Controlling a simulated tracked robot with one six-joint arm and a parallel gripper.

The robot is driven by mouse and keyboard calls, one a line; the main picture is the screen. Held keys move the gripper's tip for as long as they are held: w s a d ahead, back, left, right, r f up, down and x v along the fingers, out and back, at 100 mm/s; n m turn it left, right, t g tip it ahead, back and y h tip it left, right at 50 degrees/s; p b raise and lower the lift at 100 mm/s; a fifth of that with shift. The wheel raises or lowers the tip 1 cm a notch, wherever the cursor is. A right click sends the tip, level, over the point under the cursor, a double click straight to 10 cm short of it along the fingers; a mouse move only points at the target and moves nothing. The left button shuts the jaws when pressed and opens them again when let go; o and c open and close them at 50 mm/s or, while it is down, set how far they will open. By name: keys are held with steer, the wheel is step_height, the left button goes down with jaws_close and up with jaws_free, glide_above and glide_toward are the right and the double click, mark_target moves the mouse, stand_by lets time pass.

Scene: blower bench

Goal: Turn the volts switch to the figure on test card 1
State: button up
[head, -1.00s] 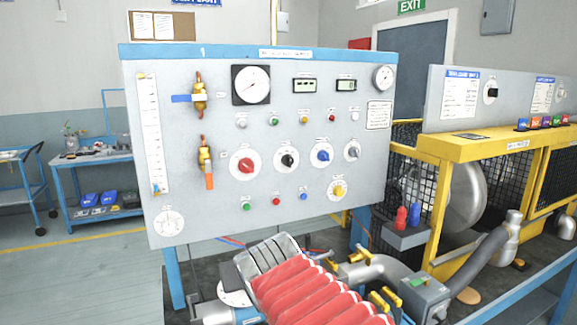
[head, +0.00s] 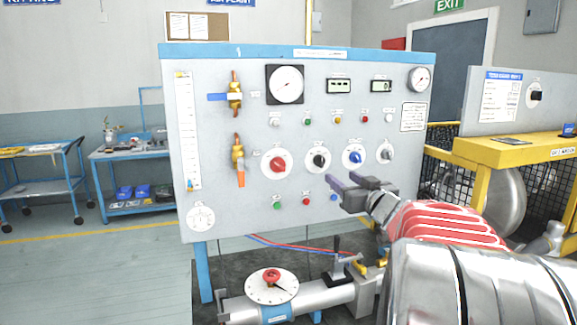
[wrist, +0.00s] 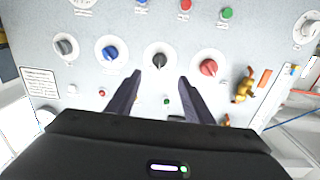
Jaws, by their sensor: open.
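The grey panel has a row of dial knobs: red (head: 278,163), black (head: 319,160), blue (head: 354,156) and grey (head: 386,153). Their labels are too small to read, so I cannot tell which is the volts switch. My gripper (head: 346,180) is open and empty in front of the panel, below the blue knob in the head view. In the wrist view, the black knob (wrist: 160,61) shows just beyond and between my open fingertips, apart from them.
A red-knobbed round dial (head: 272,286) and pipework stand below. A yellow guard frame (head: 470,150) is at right.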

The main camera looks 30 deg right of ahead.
mark_target(322, 164)
steer(key=shift+w, duration=0.15)
steer(key=x, duration=1.3)
steer(key=shift+w+d, duration=0.1)
steer(key=shift+w, duration=0.15)
steer(key=shift+c, duration=0.6)
